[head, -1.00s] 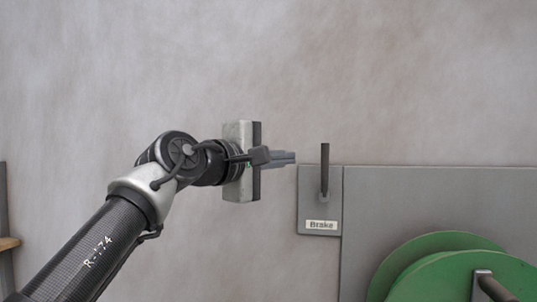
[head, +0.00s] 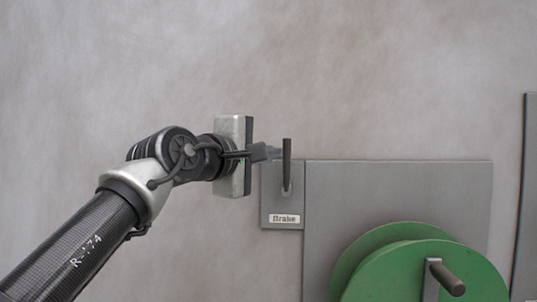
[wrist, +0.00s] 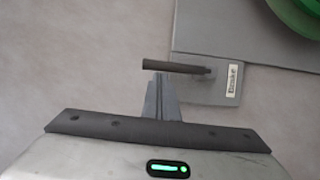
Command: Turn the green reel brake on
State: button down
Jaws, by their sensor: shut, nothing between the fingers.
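The brake lever (head: 287,163) is a dark upright bar on a small grey plate (head: 268,205) with a "Brake" label (head: 284,219). My gripper (head: 277,153) is shut and empty, with its fingertips just left of the lever in the head view. In the wrist view the shut fingers (wrist: 161,82) point at the lever (wrist: 176,67), close to its free end. I cannot tell whether they touch it. The green reel (head: 425,272) is mounted on a grey panel at lower right, and a bit of it shows in the wrist view (wrist: 300,14).
The large grey panel (head: 400,190) carries the reel and adjoins the brake plate on the right. A crank-like handle (head: 447,279) sticks out in front of the reel. A dark-edged grey panel (head: 529,190) stands at the far right. The wall above is clear.

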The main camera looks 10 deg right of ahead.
jog(key=shift+s+d+r+m+g+y, duration=0.15)
jog(key=shift+s+d+m+y, duration=0.1)
jog(key=shift+d+m, duration=0.35)
jog(key=shift+s+d+r+m+g+y, duration=0.15)
jog(key=shift+d+m+y, duration=0.1)
jog(key=shift+d+m, duration=0.35)
jog(key=shift+s+d+m+g+y, duration=0.15)
jog(key=shift+d+m+y, duration=0.25)
jog(key=shift+m, duration=0.2)
jog(key=shift+s+d+m+g+y, duration=0.15)
jog(key=shift+d+m+y, duration=0.15)
jog(key=shift+d+m, duration=0.25)
jog(key=shift+a, duration=0.1)
